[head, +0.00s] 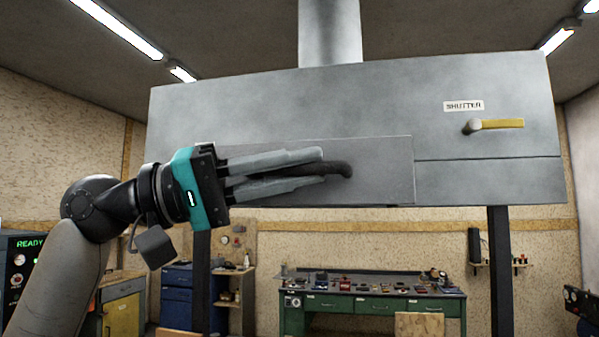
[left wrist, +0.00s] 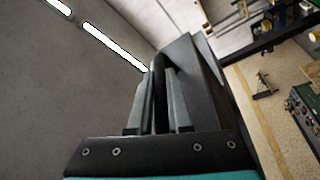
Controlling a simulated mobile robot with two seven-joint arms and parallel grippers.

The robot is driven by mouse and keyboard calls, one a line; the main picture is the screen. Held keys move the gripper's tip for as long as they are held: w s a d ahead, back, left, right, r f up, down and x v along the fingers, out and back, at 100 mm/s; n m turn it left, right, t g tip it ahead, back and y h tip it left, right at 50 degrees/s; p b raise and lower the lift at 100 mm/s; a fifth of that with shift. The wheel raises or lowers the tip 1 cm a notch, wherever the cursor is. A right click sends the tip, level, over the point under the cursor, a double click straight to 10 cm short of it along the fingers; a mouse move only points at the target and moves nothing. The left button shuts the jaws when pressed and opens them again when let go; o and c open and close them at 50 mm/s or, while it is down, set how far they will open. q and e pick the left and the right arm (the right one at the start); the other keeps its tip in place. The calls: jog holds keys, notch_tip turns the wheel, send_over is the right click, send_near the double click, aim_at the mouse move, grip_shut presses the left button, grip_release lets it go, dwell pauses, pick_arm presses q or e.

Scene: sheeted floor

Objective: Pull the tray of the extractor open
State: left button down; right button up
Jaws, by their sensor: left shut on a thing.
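The extractor (head: 300,100) is a big grey metal hood on dark posts. Its tray (head: 390,172) shows as a flat grey front panel low on the hood, standing proud of the hood's face; how far out it is, I cannot tell. A dark bar handle (head: 343,169) sits on the panel. My left gripper (head: 322,167) reaches in from the left and is shut on this handle, one finger above and one below. In the left wrist view the dark handle (left wrist: 157,64) lies between the fingers, with the tray (left wrist: 195,70) behind. My right gripper is not in view.
A yellow shutter lever (head: 503,124) under a SHUTTER label is at the hood's right. A green workbench (head: 385,310) with small items stands below and behind. A blue cabinet (head: 177,290) is at lower left. A duct (head: 330,30) rises from the hood.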

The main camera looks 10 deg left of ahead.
pick_arm(q)
jog(key=shift+s, duration=0.5)
jog(key=c, duration=0.8)
grip_release()
jog(key=shift+c, duration=0.2)
jog(key=b+v, duration=0.4)
jog(key=v, duration=1.1)
jog(key=shift+f, duration=0.15)
